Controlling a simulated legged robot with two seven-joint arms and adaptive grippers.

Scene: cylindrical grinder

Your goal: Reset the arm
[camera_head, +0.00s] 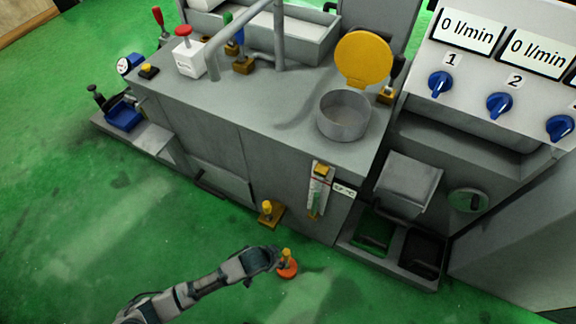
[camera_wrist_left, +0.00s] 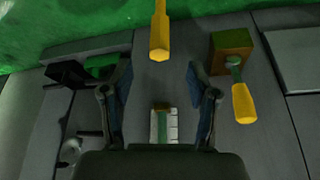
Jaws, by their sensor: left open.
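My left arm comes in from the bottom left of the head view. Its gripper (camera_head: 268,259) is low over the floor in front of the machine, beside a yellow handle (camera_head: 286,255) with an orange-red round base (camera_head: 287,270). In the left wrist view my left gripper (camera_wrist_left: 160,75) has its two fingers wide apart, with nothing held between them. A yellow handle (camera_wrist_left: 160,35) shows beyond the gap at the top; I cannot tell its distance. My right gripper is not in view.
The grey machine (camera_head: 225,130) fills the centre, with a yellow-lidded pot (camera_head: 343,118) on top. A yellow valve (camera_head: 267,212) and a gauge (camera_head: 318,190) sit on its front. A control panel (camera_head: 500,60) with blue knobs stands right. Green floor (camera_head: 80,220) is open at left.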

